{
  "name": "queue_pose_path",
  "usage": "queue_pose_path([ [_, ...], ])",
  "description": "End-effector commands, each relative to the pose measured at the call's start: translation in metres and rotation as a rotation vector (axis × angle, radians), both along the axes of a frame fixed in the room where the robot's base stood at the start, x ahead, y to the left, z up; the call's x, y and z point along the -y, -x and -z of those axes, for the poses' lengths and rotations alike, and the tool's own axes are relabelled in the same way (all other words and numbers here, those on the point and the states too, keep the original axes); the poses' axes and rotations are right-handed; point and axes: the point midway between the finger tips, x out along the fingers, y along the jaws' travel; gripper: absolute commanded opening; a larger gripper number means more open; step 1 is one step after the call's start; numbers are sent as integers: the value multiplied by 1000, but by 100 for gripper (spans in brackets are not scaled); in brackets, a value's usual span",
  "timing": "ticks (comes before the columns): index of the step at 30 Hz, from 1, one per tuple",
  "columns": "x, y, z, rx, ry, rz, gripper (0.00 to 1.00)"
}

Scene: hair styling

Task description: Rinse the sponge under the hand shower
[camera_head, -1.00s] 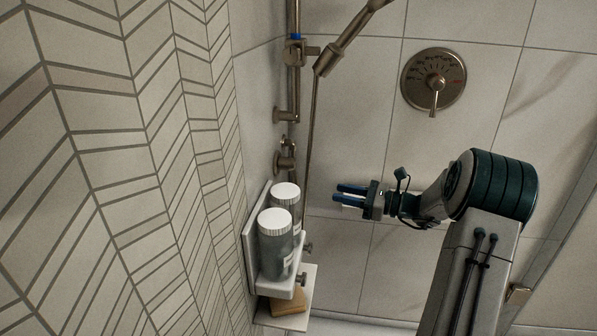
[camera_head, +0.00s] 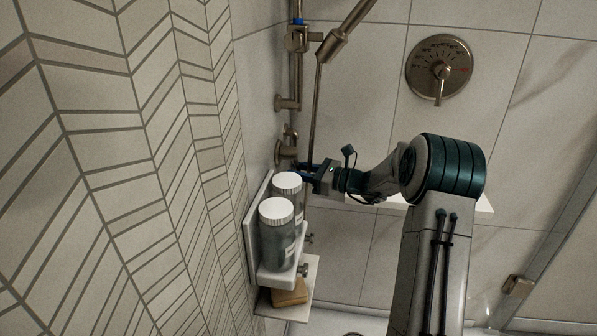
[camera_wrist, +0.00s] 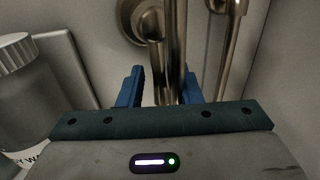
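The sponge (camera_head: 289,293) is a tan block on the lower shelf, partly hidden by the shelf above it. The hand shower (camera_head: 331,46) hangs tilted in its holder at the top, its head cut off by the frame edge. My gripper (camera_head: 304,169) is at the wall fittings, above and behind the bottles, well above the sponge. In the wrist view my gripper's two blue fingers (camera_wrist: 163,88) are apart, with a metal pipe or hose showing between them. I cannot tell whether the pipe lies between the fingers or behind them. The sponge is not in the wrist view.
Two white-capped bottles (camera_head: 276,238) stand on the upper shelf (camera_head: 278,277), close to my gripper; one also shows in the wrist view (camera_wrist: 27,95). The lower shelf (camera_head: 304,268) projects below. A round valve (camera_head: 439,70) is on the back wall. The space right of the shelves is open.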

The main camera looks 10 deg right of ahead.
Motion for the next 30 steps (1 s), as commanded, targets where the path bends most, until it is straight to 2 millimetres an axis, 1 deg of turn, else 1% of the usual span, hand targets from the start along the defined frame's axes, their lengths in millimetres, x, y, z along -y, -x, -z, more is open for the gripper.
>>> queue_pose_path([
  [3,-4,-2,0,0,0,-1,32],
  [10,-4,-2,0,0,0,0,32],
  [13,-3,-2,0,0,0,0,4],
  [14,-3,-2,0,0,0,0,0],
  [22,-4,-1,-3,-19,-8,0,0],
  [30,-6,5,-7,-140,-57,1,0],
])
